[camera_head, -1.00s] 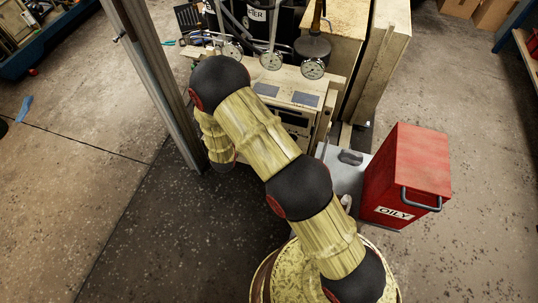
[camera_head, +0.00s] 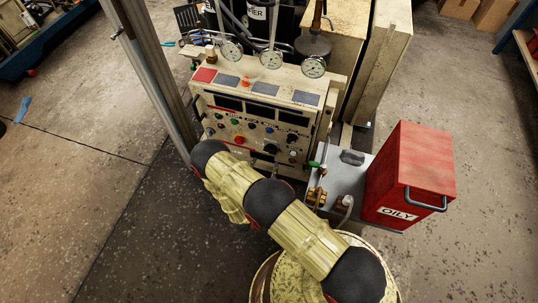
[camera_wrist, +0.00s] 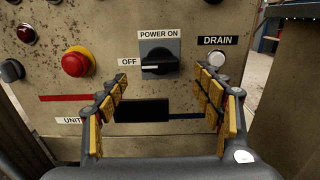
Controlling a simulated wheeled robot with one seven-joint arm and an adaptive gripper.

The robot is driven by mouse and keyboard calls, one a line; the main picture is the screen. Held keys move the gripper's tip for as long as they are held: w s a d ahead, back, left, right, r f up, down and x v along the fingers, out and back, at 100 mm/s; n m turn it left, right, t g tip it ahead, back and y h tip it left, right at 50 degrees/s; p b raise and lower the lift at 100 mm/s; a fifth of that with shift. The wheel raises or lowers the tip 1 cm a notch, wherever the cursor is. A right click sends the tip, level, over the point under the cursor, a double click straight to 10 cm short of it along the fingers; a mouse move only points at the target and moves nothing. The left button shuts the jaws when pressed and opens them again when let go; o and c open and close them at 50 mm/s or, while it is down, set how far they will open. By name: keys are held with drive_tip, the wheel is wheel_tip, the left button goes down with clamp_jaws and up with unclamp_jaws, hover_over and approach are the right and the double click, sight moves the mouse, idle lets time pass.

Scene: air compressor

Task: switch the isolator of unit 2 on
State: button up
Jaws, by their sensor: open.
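In the wrist view a black rotary switch (camera_wrist: 158,62) sits on a dark plate on the worn cream panel, with "POWER ON" above it and "OFF" to its left. Its grip bar looks roughly horizontal, in line with "OFF". A "UNIT" label (camera_wrist: 68,121) shows at lower left, its number hidden by a finger. My gripper (camera_wrist: 163,80) is open and empty, its yellow-padded fingers below and to either side of the switch, apart from it. In the head view the control panel (camera_head: 222,119) stands behind my arm; my gripper cannot be made out there.
A red emergency button (camera_wrist: 75,63) is left of the switch and a white "DRAIN" button (camera_wrist: 217,60) right of it. In the head view a red "OILY" bin (camera_head: 408,175) stands right of the panel, with brass fittings (camera_head: 317,196) between. Gauges (camera_head: 271,60) rise above the panel.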

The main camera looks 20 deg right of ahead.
sight(271, 150)
drive_tip(key=b+x, duration=0.1)
drive_tip(key=x, duration=0.5)
drive_tip(key=shift+w+b, duration=0.15)
drive_tip(key=shift+b, duration=0.2)
drive_tip(key=shift+d, duration=0.15)
drive_tip(key=shift+c, duration=1)
drive_tip(key=c, duration=1)
drive_tip(key=shift+o, duration=0.2)
drive_tip(key=shift+m, duration=0.3)
drive_tip(key=m, duration=1.7)
drive_tip(key=shift+b, duration=0.35)
drive_tip(key=shift+m, duration=0.3)
